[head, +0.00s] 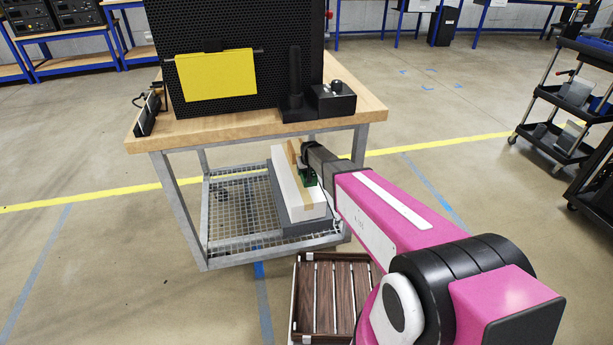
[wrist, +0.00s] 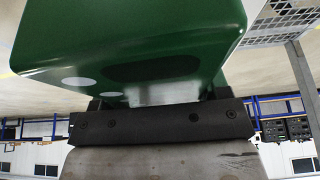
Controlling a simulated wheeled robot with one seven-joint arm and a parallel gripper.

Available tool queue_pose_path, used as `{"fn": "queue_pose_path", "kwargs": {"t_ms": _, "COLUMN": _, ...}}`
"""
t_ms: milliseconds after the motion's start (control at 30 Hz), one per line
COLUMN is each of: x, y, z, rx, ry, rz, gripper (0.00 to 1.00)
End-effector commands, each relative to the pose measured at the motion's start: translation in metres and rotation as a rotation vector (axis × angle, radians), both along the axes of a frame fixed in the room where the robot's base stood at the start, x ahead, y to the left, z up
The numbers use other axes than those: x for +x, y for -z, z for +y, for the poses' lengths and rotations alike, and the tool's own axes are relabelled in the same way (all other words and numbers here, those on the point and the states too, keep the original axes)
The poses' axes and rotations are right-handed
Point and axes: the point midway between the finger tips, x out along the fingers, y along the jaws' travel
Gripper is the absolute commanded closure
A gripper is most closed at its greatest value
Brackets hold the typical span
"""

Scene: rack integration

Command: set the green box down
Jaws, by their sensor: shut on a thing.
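The green box (wrist: 130,45) fills the upper part of the wrist view, directly against my gripper (wrist: 160,118). My gripper is shut on it. In the head view only a small green part (head: 308,178) shows beside the end of my arm, at the front right of the workbench's lower shelf. My arm hides most of the box there. The jaw tips are hidden, and I cannot tell whether the box touches anything below it.
The workbench (head: 250,128) carries a black perforated case (head: 290,50) with a yellow panel. Its wire-mesh lower shelf (head: 235,215) holds a long white-and-tan block (head: 293,190) on a grey base. A slatted wooden crate (head: 322,258) sits in front. A dark cart (head: 550,140) stands right.

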Motion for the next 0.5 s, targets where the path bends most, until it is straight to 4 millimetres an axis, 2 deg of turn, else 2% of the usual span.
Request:
{"fn": "queue_pose_path", "kwargs": {"t_ms": 200, "x": 0.0, "y": 0.029, "z": 0.0, "rx": -0.001, "ry": 0.0, "rz": 0.0, "gripper": 0.71}}
{"fn": "queue_pose_path", "kwargs": {"t_ms": 500, "x": -0.001, "y": 0.031, "z": 0.0, "rx": -0.001, "ry": 0.0, "rz": -0.001, "gripper": 0.71}}
